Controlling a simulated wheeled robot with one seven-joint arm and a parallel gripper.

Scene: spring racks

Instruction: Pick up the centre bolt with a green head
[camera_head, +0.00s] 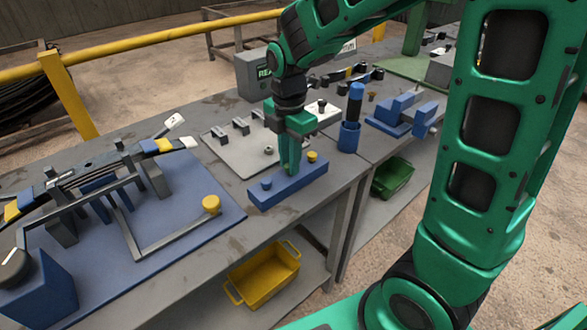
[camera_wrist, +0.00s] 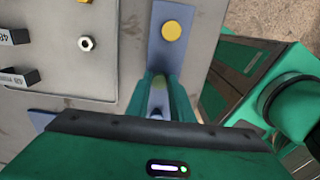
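A long blue block (camera_head: 288,190) lies near the front edge of the workbench. A bolt with a blue head (camera_head: 266,184) stands at its left end. A bolt with a yellow head (camera_head: 312,156) stands at its right end and also shows in the wrist view (camera_wrist: 172,30). My gripper (camera_head: 290,170) points down at the middle of the block, between these two bolts. In the wrist view a dull green patch (camera_wrist: 160,84) shows between the fingertips, perhaps the green head. The fingers hide most of it, so I cannot tell whether they grip it.
A grey plate (camera_head: 240,155) with clips lies behind the block. A blue cup (camera_head: 348,138) with a blue-handled tool stands right of it. A leaf spring fixture (camera_head: 95,190) on a blue mat is at left. A yellow bin (camera_head: 262,280) and green bin (camera_head: 392,178) sit below.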

